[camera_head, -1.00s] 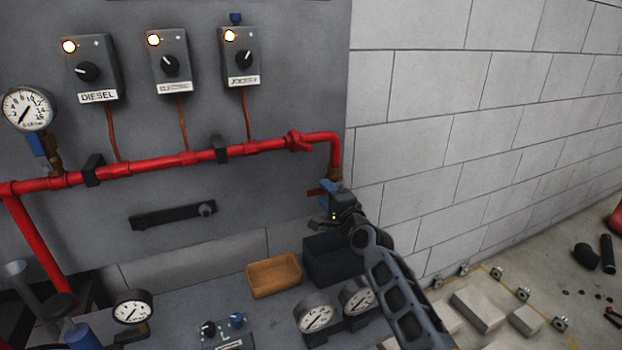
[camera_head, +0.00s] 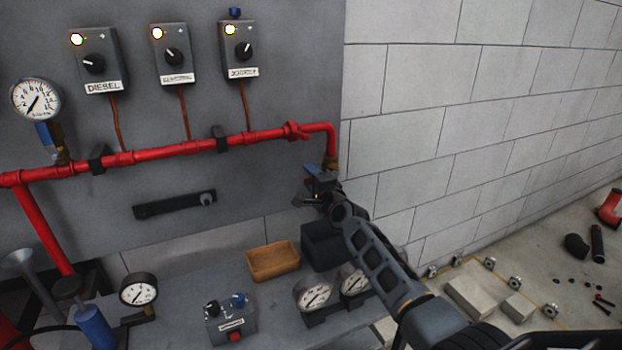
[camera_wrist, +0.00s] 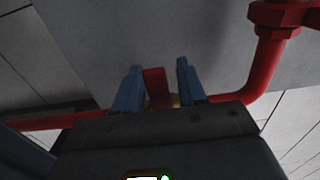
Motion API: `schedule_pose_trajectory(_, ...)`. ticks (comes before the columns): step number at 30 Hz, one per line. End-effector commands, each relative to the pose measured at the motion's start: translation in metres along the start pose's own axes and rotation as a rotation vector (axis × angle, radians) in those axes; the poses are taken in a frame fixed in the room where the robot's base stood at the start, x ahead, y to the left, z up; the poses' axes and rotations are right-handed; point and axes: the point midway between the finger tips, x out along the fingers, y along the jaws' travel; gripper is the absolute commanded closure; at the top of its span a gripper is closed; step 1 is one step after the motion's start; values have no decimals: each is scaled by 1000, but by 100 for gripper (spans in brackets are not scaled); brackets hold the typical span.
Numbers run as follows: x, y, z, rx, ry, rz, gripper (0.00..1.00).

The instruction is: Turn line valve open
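The line valve sits at the lower end of the red pipe on the right, where a brass fitting (camera_head: 332,163) shows in the head view. My gripper (camera_head: 314,184) is at this pipe end and hides most of the valve there. In the wrist view, the valve's red lever (camera_wrist: 155,88) stands between the two blue fingers of my gripper (camera_wrist: 158,68). The fingers are apart. The lever is close to the left finger, and a gap shows on its right. I cannot tell whether the left finger touches it. A bit of brass shows behind the lever.
The red pipe (camera_head: 180,149) runs along the grey panel under three switch boxes, with a gauge (camera_head: 36,98) at left. Below are an orange tray (camera_head: 273,262), a dark bin (camera_head: 322,245), and gauges on the bench. The block wall (camera_head: 420,130) is close on the right.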

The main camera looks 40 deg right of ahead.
Motion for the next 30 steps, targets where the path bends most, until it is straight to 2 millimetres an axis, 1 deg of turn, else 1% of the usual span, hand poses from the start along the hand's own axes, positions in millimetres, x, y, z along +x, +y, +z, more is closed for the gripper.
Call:
schedule_pose_trajectory(1,0,0,0,0,0,0,65)
schedule_pose_trajectory(2,0,0,0,0,0,0,68)
schedule_pose_trajectory(12,0,0,-1,0,0,0,100)
schedule_pose_trajectory(25,0,0,-3,2,3,-1,100)
schedule_pose_trajectory(30,3,0,-13,28,6,-2,100)
